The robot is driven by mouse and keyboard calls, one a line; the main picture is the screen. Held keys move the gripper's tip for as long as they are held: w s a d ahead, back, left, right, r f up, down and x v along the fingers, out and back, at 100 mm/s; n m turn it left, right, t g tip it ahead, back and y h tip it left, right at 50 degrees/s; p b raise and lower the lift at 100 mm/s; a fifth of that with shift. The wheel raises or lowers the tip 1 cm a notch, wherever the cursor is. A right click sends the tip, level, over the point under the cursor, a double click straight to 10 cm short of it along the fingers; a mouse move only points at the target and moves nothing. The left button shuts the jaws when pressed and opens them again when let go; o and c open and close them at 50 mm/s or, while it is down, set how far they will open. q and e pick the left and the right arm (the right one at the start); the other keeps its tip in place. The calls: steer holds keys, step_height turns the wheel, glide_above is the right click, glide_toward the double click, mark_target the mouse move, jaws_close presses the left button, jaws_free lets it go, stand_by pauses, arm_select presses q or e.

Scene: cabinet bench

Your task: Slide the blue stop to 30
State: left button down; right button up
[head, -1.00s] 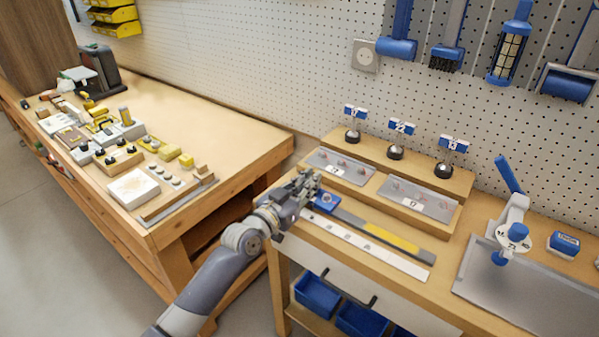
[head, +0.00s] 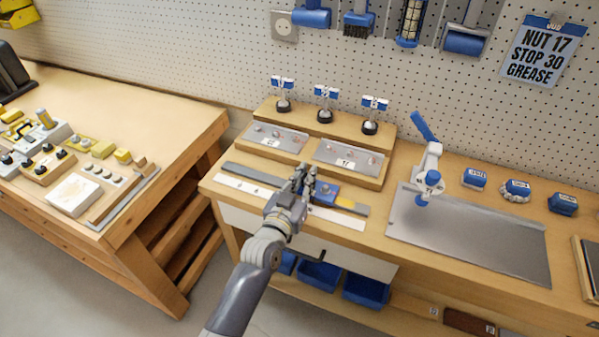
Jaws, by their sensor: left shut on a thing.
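The blue stop (head: 326,194) sits on the grey rail (head: 250,175) on the bench, toward the rail's right part. My right gripper is not in view.
Behind the rail stand two grey trays (head: 349,158) and several tagged posts on a wooden step. Right of the rail are a metal plate (head: 490,245) with a blue-handled press (head: 428,165).

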arm_select(q)
steer(key=c, duration=1.6)
jaws_free()
steer(key=v, duration=1.2)
